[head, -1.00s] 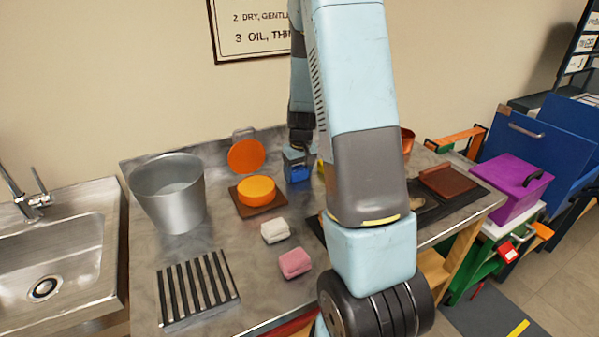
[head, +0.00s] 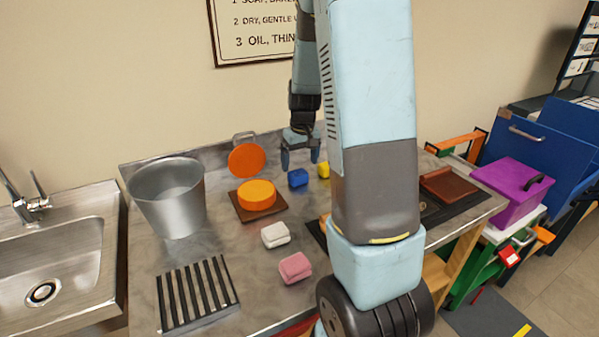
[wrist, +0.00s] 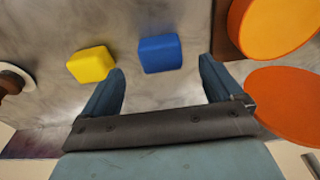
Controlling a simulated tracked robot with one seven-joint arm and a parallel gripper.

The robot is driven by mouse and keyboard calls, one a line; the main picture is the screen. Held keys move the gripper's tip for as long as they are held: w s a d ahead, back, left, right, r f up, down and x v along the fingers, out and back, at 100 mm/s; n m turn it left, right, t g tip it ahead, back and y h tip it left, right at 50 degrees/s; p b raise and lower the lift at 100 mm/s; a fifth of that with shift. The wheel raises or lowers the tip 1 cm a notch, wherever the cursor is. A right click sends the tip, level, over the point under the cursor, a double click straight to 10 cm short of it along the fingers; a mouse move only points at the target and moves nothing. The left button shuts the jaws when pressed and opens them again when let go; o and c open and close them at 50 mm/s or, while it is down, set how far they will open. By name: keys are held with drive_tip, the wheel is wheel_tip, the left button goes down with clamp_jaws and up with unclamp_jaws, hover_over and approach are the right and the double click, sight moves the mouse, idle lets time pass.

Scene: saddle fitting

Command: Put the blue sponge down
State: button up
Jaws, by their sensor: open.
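The blue sponge (head: 298,178) rests on the metal counter, to the right of the orange tin and left of a yellow sponge (head: 323,170). My gripper (head: 301,160) is open and empty just above and behind the blue sponge. In the wrist view the blue sponge (wrist: 160,54) lies beyond the two spread fingertips (wrist: 163,72), apart from both. The yellow sponge (wrist: 92,64) lies outside the left finger.
An orange tin (head: 257,195) sits on a brown board with its round orange lid (head: 247,160) behind. A metal bucket (head: 168,200), white sponge (head: 275,235), pink sponge (head: 295,267) and slatted rack (head: 197,293) are on the counter (head: 225,235). My arm hides part of the right side.

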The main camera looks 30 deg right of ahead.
sight(301, 175)
drive_tip(key=s+a+r+t, duration=0.1)
drive_tip(key=s+a+r, duration=0.4)
drive_tip(key=r, duration=0.4)
drive_tip(key=s+a+r+t, duration=0.1)
drive_tip(key=s+a+r, duration=0.3)
drive_tip(key=s+r, duration=0.4)
drive_tip(key=s+a+r+t, duration=0.1)
drive_tip(key=s+a+r, duration=0.1)
drive_tip(key=s, duration=0.4)
drive_tip(key=s+a+r+t, duration=0.1)
drive_tip(key=s+a+r, duration=0.1)
drive_tip(key=s, duration=0.4)
drive_tip(key=shift+s+r, duration=0.25)
drive_tip(key=shift+r, duration=0.15)
